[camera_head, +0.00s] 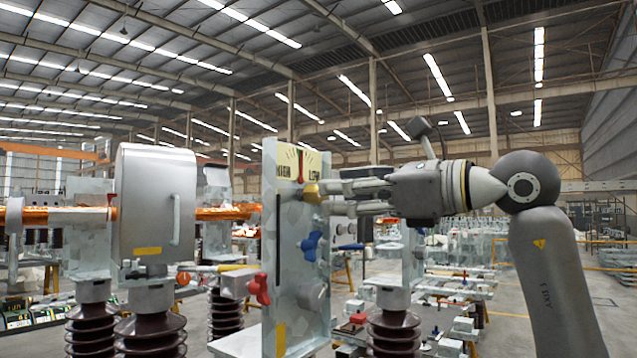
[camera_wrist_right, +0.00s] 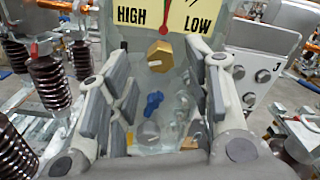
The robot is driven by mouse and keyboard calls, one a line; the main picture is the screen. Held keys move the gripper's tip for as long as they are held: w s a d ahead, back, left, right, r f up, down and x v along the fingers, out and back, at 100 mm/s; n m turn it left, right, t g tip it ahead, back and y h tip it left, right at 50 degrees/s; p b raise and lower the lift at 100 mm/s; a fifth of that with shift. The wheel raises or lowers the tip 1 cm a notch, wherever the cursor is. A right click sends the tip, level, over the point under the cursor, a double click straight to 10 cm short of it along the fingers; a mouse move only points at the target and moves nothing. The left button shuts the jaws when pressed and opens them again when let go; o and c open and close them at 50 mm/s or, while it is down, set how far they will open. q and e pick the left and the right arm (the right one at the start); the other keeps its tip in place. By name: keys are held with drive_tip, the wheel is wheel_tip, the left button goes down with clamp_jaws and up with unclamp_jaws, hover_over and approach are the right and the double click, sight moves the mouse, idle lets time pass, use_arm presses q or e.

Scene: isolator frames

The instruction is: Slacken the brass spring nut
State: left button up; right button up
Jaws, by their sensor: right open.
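The brass spring nut (camera_head: 312,193) sits on the upright galvanized plate (camera_head: 286,310), just under the HIGH/LOW gauge (camera_head: 296,165). In the right wrist view the brass nut (camera_wrist_right: 160,56) is a hexagon with a pale mark, below the gauge (camera_wrist_right: 166,16) and its red pointer. My right gripper (camera_head: 335,197) comes in from the right in the head view, its fingertips close to the nut. In the wrist view the right gripper (camera_wrist_right: 160,92) has its fingers spread to either side, with nothing between them gripped. Whether a fingertip touches the nut cannot be told. My left gripper is not in view.
A blue knob (camera_head: 311,245) is below the nut on the plate. A red handle (camera_head: 259,288) sticks out at the plate's left. A grey cylindrical housing (camera_head: 157,205) and brown ribbed insulators (camera_head: 150,335) stand left. Another insulator (camera_head: 393,330) stands below my right arm.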

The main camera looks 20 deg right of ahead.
sight(315, 195)
drive_tip(key=p+x, duration=0.1)
drive_tip(key=x, duration=0.4)
drive_tip(key=shift+w, duration=0.1)
drive_tip(key=c, duration=1)
